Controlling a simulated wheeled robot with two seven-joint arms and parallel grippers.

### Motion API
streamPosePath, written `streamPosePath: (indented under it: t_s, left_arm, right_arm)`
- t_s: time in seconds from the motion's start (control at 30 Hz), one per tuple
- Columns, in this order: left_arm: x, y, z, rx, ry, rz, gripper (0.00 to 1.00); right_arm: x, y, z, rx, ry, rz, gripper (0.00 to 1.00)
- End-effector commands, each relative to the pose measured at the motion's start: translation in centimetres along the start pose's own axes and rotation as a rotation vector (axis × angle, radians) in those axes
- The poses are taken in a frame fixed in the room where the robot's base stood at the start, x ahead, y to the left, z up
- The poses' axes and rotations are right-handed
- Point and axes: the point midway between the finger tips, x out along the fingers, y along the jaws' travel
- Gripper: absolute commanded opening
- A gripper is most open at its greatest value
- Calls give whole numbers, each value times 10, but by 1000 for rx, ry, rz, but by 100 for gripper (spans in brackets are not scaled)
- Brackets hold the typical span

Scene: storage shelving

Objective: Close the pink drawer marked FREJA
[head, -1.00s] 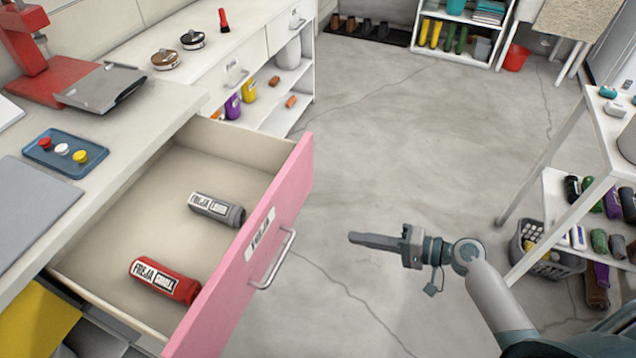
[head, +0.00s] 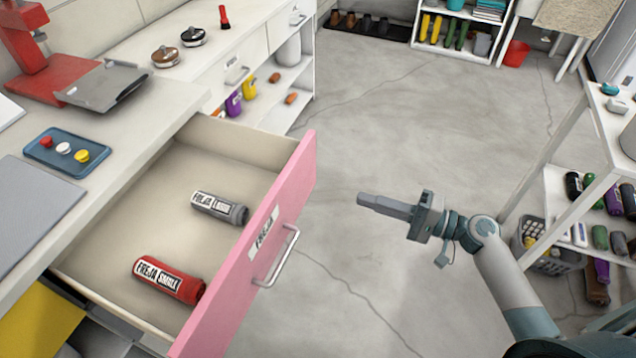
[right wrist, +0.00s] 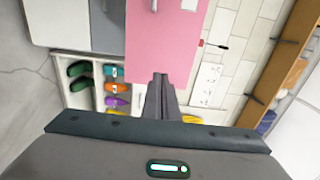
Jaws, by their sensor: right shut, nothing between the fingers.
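The pink drawer (head: 252,262) marked FREJA is pulled out from the white counter. Its pink front carries a white FREJA label and a metal bar handle (head: 276,256). Inside lie a grey rolled item (head: 219,207) and a red rolled item (head: 168,279), both with FREJA labels. My right gripper (head: 362,200) is shut and empty, to the right of the drawer front and apart from it. In the right wrist view the shut fingers (right wrist: 161,78) show in front of the pink drawer front (right wrist: 165,42). My left gripper is not in view.
On the counter (head: 130,130) are a blue tray (head: 66,153) with small knobs and a red device with a grey plate (head: 103,86). A white shelf rack (head: 560,190) stands at the right, with a grey basket (head: 545,258). The floor between is clear.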

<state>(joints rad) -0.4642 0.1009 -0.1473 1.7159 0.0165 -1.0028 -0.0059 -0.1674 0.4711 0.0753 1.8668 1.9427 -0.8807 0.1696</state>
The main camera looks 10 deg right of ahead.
Motion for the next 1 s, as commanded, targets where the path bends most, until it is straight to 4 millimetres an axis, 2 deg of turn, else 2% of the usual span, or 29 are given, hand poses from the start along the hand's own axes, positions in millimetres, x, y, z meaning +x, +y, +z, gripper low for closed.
streamPosePath:
  t_s: [0.57, 0.8, 1.0]
  left_arm:
    - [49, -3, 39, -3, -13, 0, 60]
    - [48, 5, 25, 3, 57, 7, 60]
    - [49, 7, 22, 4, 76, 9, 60]
  right_arm:
    - [91, -4, 0, 0, 0, -2, 0]
    - [119, -2, 0, 1, 0, -1, 0]
    - [127, -1, 0, 0, 1, 0, 0]
